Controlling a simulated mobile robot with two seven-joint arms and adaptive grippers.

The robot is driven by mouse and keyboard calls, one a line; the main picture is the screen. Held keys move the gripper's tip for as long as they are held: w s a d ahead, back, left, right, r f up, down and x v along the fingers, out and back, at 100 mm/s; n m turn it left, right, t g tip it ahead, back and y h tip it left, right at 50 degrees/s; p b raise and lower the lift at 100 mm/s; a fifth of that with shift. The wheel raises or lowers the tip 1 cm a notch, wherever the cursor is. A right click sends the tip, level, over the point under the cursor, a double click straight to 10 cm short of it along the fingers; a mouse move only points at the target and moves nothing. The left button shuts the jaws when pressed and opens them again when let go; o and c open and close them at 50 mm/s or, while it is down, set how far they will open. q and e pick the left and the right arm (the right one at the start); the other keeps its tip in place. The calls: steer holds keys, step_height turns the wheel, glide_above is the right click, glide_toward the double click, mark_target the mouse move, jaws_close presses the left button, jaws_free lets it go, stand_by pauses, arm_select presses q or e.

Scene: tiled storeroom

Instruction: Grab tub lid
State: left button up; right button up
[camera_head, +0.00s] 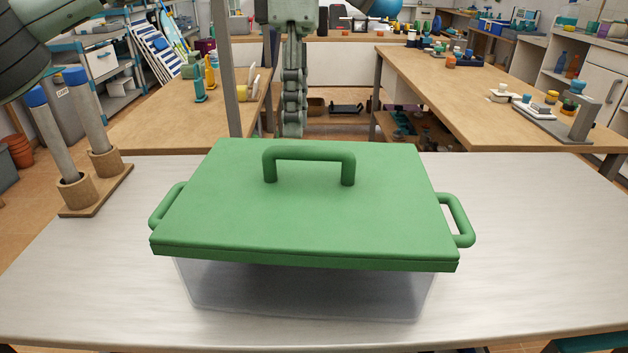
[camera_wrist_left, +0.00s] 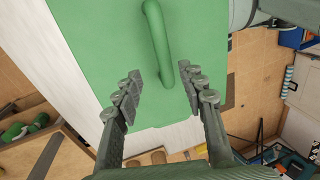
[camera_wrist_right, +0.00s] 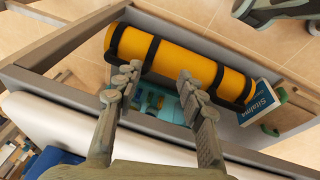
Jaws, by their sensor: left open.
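The green tub lid (camera_head: 225,205) lies on a translucent tub (camera_head: 310,292) on the pale table. A raised bar handle (camera_head: 310,154) stands on top of the lid, and green loops show at both sides. My left gripper (camera_head: 292,130) points down at the lid's far edge, behind the handle. In the left wrist view my left gripper (camera_wrist_left: 160,88) is open and empty, with the lid (camera_wrist_left: 100,50) beyond its fingers and the handle (camera_wrist_left: 158,45) ahead of the gap between them. My right gripper (camera_wrist_right: 157,85) is open and empty, away from the tub.
A wooden rack with two grey, blue-topped cylinders (camera_head: 85,110) stands at the table's left. The pale table (camera_head: 530,250) is clear right of the tub. Wooden benches (camera_head: 480,85) stand behind. In the right wrist view a yellow cylinder (camera_wrist_right: 180,55) lies beside a book (camera_wrist_right: 258,103).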

mark_target(299, 152)
arm_select(q)
steer(key=f, duration=0.1)
steer(key=s+f, duration=0.1)
steer(key=f, duration=0.1)
steer(key=s+f, duration=0.1)
steer(key=f, duration=0.1)
steer(key=shift+d+f, duration=0.15)
steer(key=shift+d, duration=0.05)
steer(key=shift+w, duration=0.1)
jaws_close()
